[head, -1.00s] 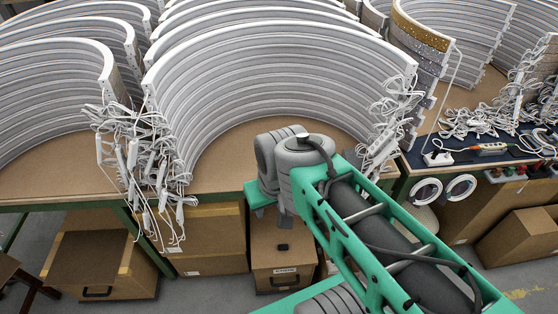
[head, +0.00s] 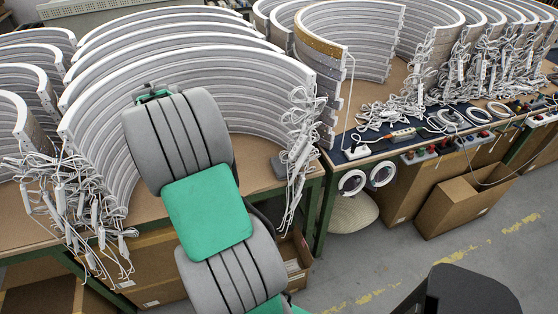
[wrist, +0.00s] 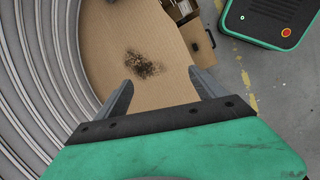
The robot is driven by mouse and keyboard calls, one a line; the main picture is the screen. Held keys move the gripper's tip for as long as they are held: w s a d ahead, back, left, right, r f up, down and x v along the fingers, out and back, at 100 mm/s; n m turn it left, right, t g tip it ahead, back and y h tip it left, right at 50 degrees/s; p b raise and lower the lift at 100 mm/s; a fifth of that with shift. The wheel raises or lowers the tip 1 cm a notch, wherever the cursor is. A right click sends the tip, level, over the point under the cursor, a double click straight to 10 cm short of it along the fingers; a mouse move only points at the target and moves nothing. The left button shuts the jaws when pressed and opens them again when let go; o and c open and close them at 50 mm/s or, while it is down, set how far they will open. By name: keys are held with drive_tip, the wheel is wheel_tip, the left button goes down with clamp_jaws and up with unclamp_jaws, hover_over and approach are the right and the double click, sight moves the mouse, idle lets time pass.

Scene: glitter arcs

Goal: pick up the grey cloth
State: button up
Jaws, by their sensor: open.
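I cannot make out a grey cloth in either current view. My gripper (wrist: 160,78) is open in the wrist view, its two dark fingers apart with nothing between them. It points down over the brown tabletop (wrist: 165,92). A dark speckled patch (wrist: 142,65) lies on that top, just beyond the fingertips in the picture; it looks like loose dirt or a stain. In the head view my arm covers the middle of the table and my gripper is hidden behind it. A small dark grey shape (head: 278,165) shows right of my arm; I cannot tell what it is.
Large white curved arcs (head: 215,65) stand on the table, close to the left of my gripper (wrist: 45,60). White cables (head: 75,205) hang at their ends. A socket strip (head: 402,134) lies to the right. Cardboard boxes (head: 460,203) stand below; the floor (head: 340,265) has free room.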

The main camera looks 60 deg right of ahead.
sight(277, 165)
drive_tip(key=shift+o, duration=0.8)
drive_tip(key=s+d+f+n+g, duration=0.1)
drive_tip(key=s+d+f, duration=0.2)
drive_tip(key=d, duration=0.6)
drive_tip(key=shift+s+g+p, duration=0.3)
drive_tip(key=shift+s+p, duration=0.15)
drive_tip(key=shift+s, duration=0.25)
drive_tip(key=shift+o, duration=1.2)
drive_tip(key=s+d+f+n+g, duration=0.1)
drive_tip(key=s+d+f, duration=0.3)
drive_tip(key=s+d, duration=0.2)
drive_tip(key=shift+s+d+n+p, duration=0.2)
drive_tip(key=shift+d+n+p, duration=0.2)
drive_tip(key=shift+d, duration=0.25)
drive_tip(key=x, duration=0.3)
drive_tip(key=p+x, duration=0.1)
drive_tip(key=x, duration=0.2)
drive_tip(key=s+p+x, duration=0.1)
drive_tip(key=x, duration=0.2)
drive_tip(key=shift+d+r, duration=0.15)
drive_tip(key=shift+d, duration=0.25)
drive_tip(key=c, duration=1.1)
